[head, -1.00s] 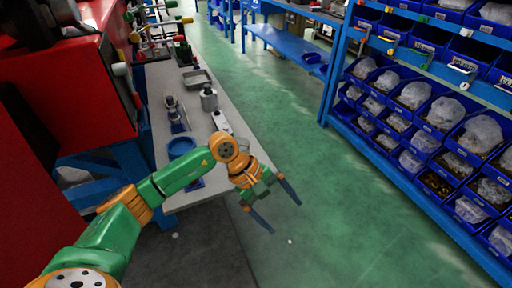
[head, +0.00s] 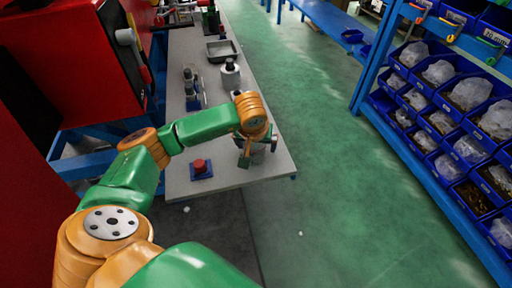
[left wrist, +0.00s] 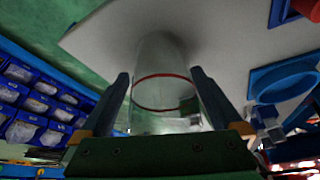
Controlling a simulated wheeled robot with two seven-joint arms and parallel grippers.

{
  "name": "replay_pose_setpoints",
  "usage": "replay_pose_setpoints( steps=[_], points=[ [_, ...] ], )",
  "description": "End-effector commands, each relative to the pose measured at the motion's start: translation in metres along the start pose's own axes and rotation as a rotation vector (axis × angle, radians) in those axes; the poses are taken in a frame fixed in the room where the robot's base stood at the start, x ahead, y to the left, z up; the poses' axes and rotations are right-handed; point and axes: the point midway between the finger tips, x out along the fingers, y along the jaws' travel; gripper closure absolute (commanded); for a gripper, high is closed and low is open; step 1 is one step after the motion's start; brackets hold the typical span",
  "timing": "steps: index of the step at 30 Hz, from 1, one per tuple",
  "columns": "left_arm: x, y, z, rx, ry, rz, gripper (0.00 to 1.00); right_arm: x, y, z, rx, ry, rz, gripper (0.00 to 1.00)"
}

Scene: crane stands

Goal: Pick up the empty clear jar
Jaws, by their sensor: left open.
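The clear jar (left wrist: 163,112) shows in the left wrist view as a see-through cylinder with a thin red ring around it. It stands on the grey bench top and looks empty. My left gripper (left wrist: 160,84) is open, with one dark finger on each side of the jar. A gap shows between jar and fingers, though I cannot tell if either touches. In the head view my left gripper (head: 258,152) is low over the near end of the bench, and it mostly hides the jar there. My right gripper is out of view.
The grey bench (head: 240,176) holds a red button on a blue base (head: 201,168), a silver bottle with a dark cap (head: 230,76) and a metal tray (head: 221,50). Blue bin shelves (head: 440,110) stand right, across clear green floor.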

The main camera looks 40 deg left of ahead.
Motion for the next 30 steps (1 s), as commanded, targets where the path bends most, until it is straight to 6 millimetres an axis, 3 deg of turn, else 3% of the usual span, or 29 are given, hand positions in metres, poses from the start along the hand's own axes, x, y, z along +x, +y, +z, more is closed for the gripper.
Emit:
replay_pose_setpoints(
  steps=[3, 4, 12, 13, 23, 27, 30],
  points=[
    [0.000, 0.000, 0.000, 0.000, 0.000, 0.001, 0.00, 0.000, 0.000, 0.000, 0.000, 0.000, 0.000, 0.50],
    [0.000, 0.000, 0.000, 0.000, 0.000, 0.001, 0.05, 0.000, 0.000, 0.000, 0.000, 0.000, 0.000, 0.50],
    [-0.001, 0.000, 0.000, -0.001, -0.001, 0.001, 0.78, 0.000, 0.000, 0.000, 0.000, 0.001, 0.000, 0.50],
    [-0.001, 0.000, 0.000, -0.001, 0.000, 0.001, 0.81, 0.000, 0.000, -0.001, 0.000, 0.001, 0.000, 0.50],
    [-0.008, 0.000, -0.004, -0.002, 0.003, 0.001, 0.81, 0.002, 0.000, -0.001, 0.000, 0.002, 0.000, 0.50],
    [-0.030, 0.001, -0.014, -0.003, 0.007, 0.003, 0.81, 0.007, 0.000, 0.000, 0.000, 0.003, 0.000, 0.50],
    [-0.061, -0.008, -0.005, 0.001, 0.007, 0.002, 0.81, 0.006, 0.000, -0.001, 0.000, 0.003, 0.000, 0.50]
  ],
)
